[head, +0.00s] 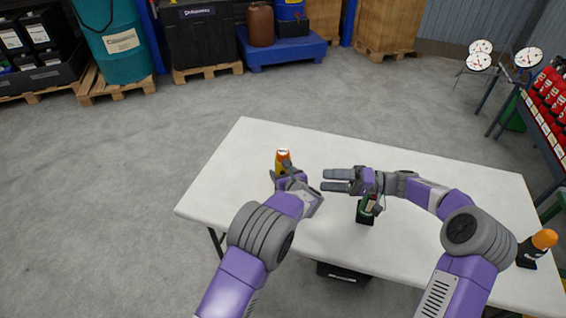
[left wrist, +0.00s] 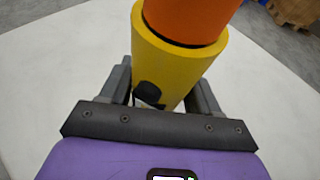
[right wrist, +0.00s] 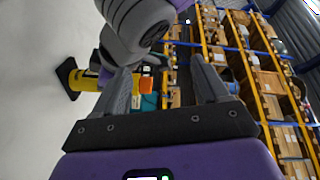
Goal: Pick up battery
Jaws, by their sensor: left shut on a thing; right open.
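My left gripper (head: 281,173) is shut on a yellow cylinder with an orange top (head: 283,156), above the white table. The left wrist view shows the yellow body (left wrist: 160,60) between its fingers; its lower end is partly hidden. My right gripper (head: 326,181) is open and empty, its fingers pointing left towards the left gripper. A small dark object with green and white on it (head: 366,211) stands on the table just below the right wrist, partly covered; it may be the battery, but I cannot tell. The yellow item, with a black base, also shows in the right wrist view (right wrist: 92,83).
The white table (head: 235,190) is clear at its left and back. An orange-topped black item (head: 541,241) stands at its right end. A rack of red items (head: 552,95) and round gauges (head: 480,55) stand at the right. Drums and crates on pallets line the back.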

